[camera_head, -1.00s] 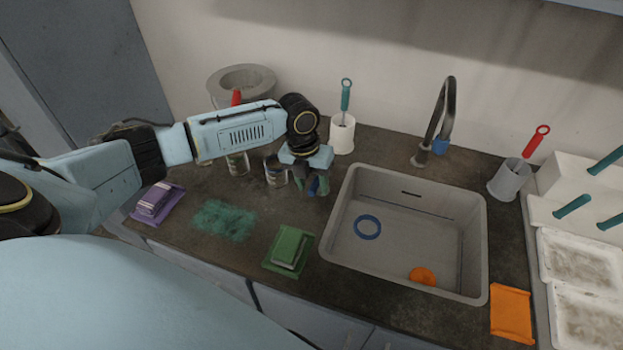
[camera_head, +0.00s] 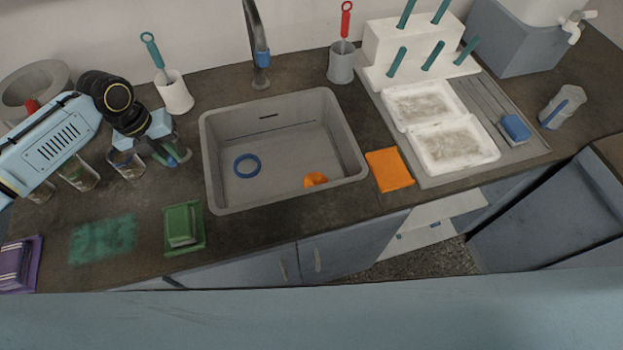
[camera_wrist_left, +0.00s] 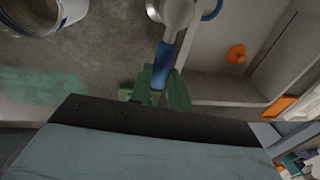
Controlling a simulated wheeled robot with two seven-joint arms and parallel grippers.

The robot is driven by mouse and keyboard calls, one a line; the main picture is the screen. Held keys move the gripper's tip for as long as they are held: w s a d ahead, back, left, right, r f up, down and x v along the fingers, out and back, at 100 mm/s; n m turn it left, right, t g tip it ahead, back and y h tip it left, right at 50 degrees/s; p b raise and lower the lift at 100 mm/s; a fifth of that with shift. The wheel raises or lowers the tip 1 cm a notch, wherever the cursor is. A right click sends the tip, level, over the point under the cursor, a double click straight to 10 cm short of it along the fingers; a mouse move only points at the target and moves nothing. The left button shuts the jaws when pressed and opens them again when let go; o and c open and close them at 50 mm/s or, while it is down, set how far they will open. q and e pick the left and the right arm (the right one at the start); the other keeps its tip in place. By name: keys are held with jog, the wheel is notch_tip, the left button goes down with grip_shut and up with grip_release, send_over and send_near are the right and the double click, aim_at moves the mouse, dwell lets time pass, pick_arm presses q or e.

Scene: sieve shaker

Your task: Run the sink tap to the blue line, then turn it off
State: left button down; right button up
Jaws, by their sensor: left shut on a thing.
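The sink (camera_head: 212,185) is in the middle of the head view, with a blue ring (camera_head: 246,165) inside. The dark tap (camera_head: 250,30) stands behind it, with a blue part (camera_head: 262,57) near its base. My left gripper (camera_head: 170,155) is just left of the sink rim, shut. In the left wrist view its green fingers (camera_wrist_left: 162,88) close on a blue handle (camera_wrist_left: 163,62) joined to a pale grey thing (camera_wrist_left: 176,10), which the picture edge cuts off. I cannot make out a blue line or running water. My right gripper is not in view.
Glass jars (camera_head: 78,175) stand left of my gripper. A white holder (camera_head: 174,95) is behind it, and a green cloth with a block (camera_head: 184,228) lies in front. An orange cloth (camera_head: 388,170) and white trays (camera_head: 455,147) are right of the sink.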

pick_arm(q)
jog(key=shift+w+d+r+n+p, duration=0.1)
jog(key=shift+d+r+n+p, duration=0.25)
jog(key=shift+n+p, duration=0.55)
jog(key=shift+w+d+f+n+t+y+p, duration=0.1)
jog(key=shift+w+d+n+t+y+p, duration=0.2)
jog(key=shift+w+d+n+p, duration=1.4)
jog(key=shift+w+a+f+n+t+y+p, duration=0.15)
jog(key=shift+w+n+y+p, duration=0.3)
jog(key=shift+n, duration=2.65)
jog(key=shift+w+d+f+n+t+y+p, duration=0.1)
jog(key=shift+w+d+n+t+y+p, duration=0.15)
jog(key=shift+w+d+n+p, duration=1.45)
jog(key=shift+s+a+n+b, duration=0.3)
jog(key=shift+a+n+b, duration=0.1)
jog(key=shift+a, duration=0.1)
jog(key=shift+s+a+n+b, duration=0.25)
jog(key=shift+a+n+b, duration=0.05)
jog(key=shift+a+b, duration=0.15)
